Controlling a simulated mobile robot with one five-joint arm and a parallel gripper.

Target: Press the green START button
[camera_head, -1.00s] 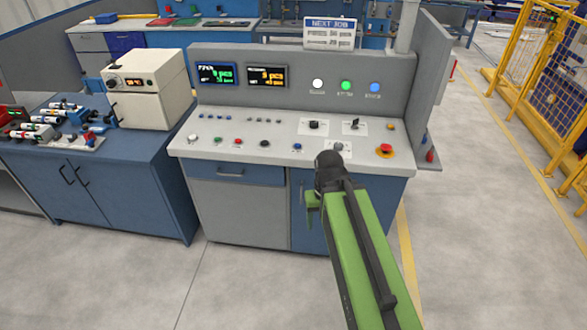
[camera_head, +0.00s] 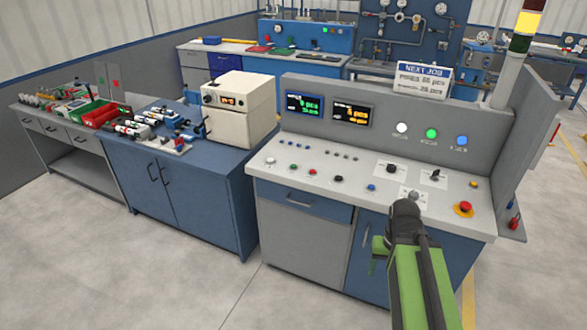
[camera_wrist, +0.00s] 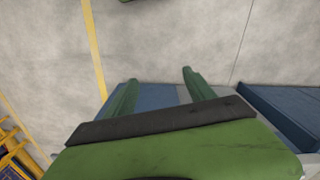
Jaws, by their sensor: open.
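A small green button (camera_head: 293,167) sits on the sloped control panel (camera_head: 320,192), between a white button (camera_head: 270,160) and a red button (camera_head: 312,172). Its label is too small to read. My gripper (camera_head: 378,246) is in front of the panel's right half, well right of the green button, and mostly seen from behind. In the wrist view my gripper (camera_wrist: 157,88) has its two green fingers apart, with nothing between them. The green button does not show in the wrist view.
A round green lamp (camera_head: 432,134) is on the upright panel. A red knob on a yellow base (camera_head: 464,208) is at the console's right. A blue cabinet (camera_head: 185,190) bearing a cream box (camera_head: 238,110) adjoins at the left. The floor in front is clear.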

